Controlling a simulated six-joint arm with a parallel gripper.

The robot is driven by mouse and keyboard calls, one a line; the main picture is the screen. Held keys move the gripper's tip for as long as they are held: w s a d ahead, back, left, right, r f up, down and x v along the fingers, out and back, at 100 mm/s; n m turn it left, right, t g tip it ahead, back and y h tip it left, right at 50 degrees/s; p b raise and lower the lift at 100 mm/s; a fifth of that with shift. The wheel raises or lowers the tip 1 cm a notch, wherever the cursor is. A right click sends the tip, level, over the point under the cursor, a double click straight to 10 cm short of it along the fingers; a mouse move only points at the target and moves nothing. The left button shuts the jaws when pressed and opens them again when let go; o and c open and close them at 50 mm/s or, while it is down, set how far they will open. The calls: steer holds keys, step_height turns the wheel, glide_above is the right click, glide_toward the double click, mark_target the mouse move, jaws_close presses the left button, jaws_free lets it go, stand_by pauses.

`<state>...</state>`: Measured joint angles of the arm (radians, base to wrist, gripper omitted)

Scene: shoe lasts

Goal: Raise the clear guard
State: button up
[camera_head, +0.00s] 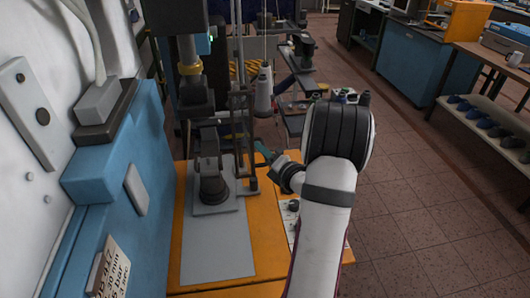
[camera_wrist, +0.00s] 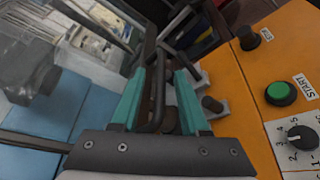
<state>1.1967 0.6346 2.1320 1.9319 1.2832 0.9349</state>
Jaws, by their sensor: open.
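My gripper (camera_wrist: 160,75) has two teal fingers, which are open and apart in the wrist view. A dark bar (camera_wrist: 158,92), which looks like the handle of the guard's frame, runs between the fingers. The clear guard (camera_wrist: 98,75) shows as a see-through panel with dark edges, left of and beyond the fingers. In the head view the gripper (camera_head: 264,150) is at the right side of the guard's dark upright frame (camera_head: 236,130). The clear pane itself is hard to make out there. I cannot tell whether a finger touches the bar.
A green START button (camera_wrist: 281,93), a black button (camera_wrist: 247,38) and a dial (camera_wrist: 301,137) lie right of the gripper. A blue machine (camera_head: 115,190) stands at left.

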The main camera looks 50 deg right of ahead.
jaws_close()
stand_by(1.4)
